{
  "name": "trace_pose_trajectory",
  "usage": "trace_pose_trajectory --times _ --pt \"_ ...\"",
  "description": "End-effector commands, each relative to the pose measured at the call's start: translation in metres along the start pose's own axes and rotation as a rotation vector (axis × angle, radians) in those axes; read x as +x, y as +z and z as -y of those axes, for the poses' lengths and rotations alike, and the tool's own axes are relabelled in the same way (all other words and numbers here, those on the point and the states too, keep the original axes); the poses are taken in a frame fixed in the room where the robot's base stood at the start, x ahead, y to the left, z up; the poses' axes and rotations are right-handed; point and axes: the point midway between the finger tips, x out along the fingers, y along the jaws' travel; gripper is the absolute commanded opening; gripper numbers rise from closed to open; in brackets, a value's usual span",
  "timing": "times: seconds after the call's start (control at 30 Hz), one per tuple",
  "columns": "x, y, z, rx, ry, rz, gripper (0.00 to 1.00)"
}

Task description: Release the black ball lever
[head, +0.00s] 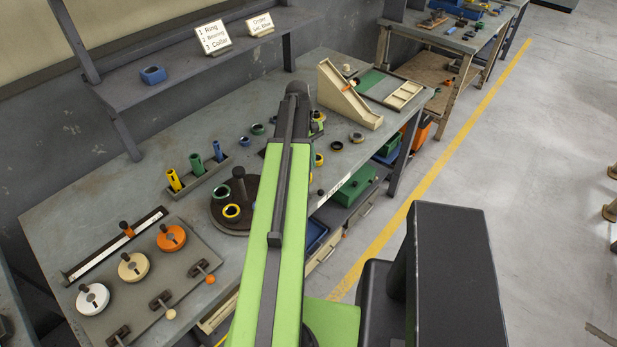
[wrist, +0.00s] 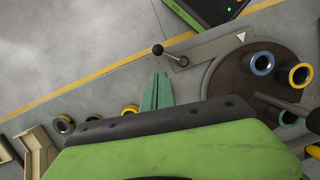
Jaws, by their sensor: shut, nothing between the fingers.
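The black ball lever (wrist: 157,49) shows in the wrist view, a small dark ball on a short rod. The rod runs to a round pivot (wrist: 183,61) on a grey bar beside the dark round plate (wrist: 230,80). My gripper (wrist: 159,75) is shut and empty. Its green fingertips lie just below the ball in the wrist view, with a small gap in the picture; the difference in height is unclear. In the head view a small dark ball (head: 321,192) shows right of my arm, probably the same lever. My gripper is hidden behind my arm there.
Blue-, yellow- and green-rimmed rings lie on the round plate. Several more rings and a wooden ramp (head: 345,100) stand farther along the bench (head: 90,190). Upright coloured cylinders (head: 195,165) and a fixture with coloured discs (head: 132,267) are at the left. Open floor lies beyond the bench edge.

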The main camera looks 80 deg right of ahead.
Motion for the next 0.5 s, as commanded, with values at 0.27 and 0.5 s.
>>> trace_pose_trajectory --times 0.27,0.5 --pt "0.041 -0.003 0.001 0.0 0.001 -0.001 0.0" --pt "0.088 -0.003 0.002 0.0 0.001 -0.001 0.0"
